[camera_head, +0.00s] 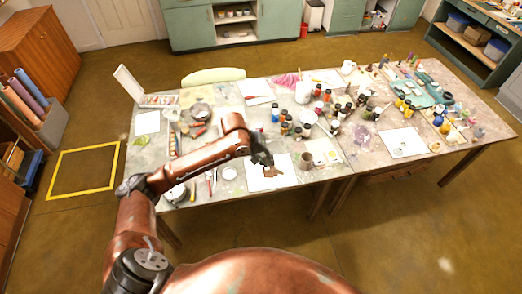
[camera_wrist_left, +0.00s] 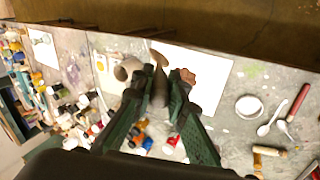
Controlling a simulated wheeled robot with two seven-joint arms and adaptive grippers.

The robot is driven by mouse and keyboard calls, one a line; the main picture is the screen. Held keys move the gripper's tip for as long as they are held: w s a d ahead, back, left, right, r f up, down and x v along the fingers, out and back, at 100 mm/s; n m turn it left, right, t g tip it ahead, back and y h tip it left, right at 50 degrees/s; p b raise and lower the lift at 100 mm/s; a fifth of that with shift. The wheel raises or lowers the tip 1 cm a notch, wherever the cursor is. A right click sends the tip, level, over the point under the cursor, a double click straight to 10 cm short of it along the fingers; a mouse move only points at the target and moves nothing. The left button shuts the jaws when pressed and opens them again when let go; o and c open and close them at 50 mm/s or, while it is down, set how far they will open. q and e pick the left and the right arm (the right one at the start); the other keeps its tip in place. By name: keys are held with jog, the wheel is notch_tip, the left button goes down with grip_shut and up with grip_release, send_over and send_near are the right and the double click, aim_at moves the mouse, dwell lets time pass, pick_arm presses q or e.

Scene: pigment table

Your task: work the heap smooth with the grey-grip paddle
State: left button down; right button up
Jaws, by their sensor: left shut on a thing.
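My left gripper (camera_head: 263,162) is low over a white sheet (camera_head: 288,181) near the table's front edge. It is shut on the grey-grip paddle; in the left wrist view the grey grip (camera_wrist_left: 160,88) stands between the fingers, with a brown end (camera_wrist_left: 158,58) beyond the fingertips. A reddish-brown heap (camera_wrist_left: 204,80) lies on the sheet, right beside the right finger in that view, partly hidden by it. In the head view a brown patch (camera_head: 271,173) shows just under the gripper; heap and paddle are hard to tell apart there. My right gripper is not in view.
A brownish cup (camera_head: 306,161) stands right of the sheet. A white dish (camera_head: 229,173) and a red-handled tool (camera_wrist_left: 298,102) lie on the other side. Several jars and bottles crowd the table behind. Bare tabletop (camera_head: 325,172) shows near the front edge.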

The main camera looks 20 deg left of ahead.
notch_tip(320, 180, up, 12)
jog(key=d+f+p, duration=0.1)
jog(key=p, duration=0.8)
pick_arm(q)
jog(key=w+a+f+n+t+y+b, duration=0.1)
jog(key=w+a+f+n+t+b, duration=0.1)
jog(key=f, duration=0.7)
jog(key=w+n+t+b, duration=0.1)
jog(key=w+n+b, duration=0.1)
jog(key=n+b, duration=0.1)
jog(key=shift+b, duration=0.35)
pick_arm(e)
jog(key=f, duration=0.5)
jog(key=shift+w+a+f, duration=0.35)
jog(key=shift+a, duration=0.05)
pick_arm(q)
jog(key=shift+r, duration=0.15)
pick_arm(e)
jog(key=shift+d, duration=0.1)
